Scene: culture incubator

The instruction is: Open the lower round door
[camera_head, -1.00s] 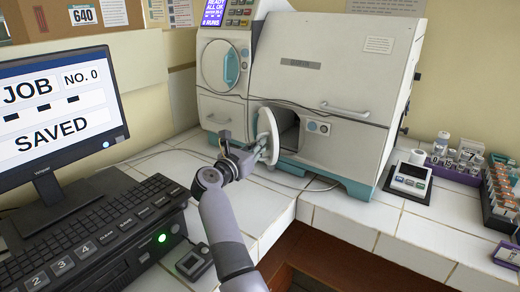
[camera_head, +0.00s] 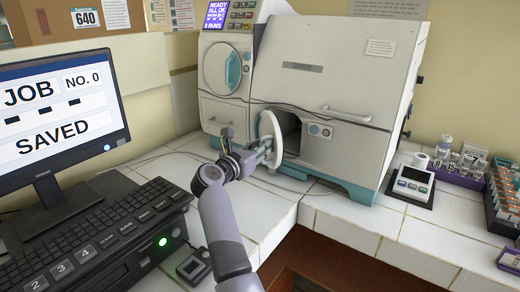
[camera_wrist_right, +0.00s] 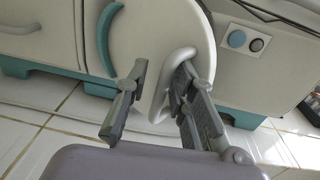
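The lower round door (camera_head: 272,141) is white and stands swung out from the dark square opening (camera_head: 291,130) low on the incubator's front. Its pale loop handle (camera_wrist_right: 182,56) shows in the right wrist view, where the door's face (camera_wrist_right: 150,30) fills the upper middle. My right gripper (camera_head: 264,151) is at the door's outer face. In the wrist view the fingers of my right gripper (camera_wrist_right: 160,95) are spread apart, with the handle between them, close to the right finger. I cannot tell whether that finger touches it. My left gripper is out of view.
The upper round door (camera_head: 221,68) with a teal handle is closed. A monitor (camera_head: 60,112) and keyboard unit (camera_head: 90,235) stand at left. A scale (camera_head: 411,184) and vial racks (camera_head: 458,170) are at right. White tiled counter (camera_head: 270,208) lies bare before the incubator.

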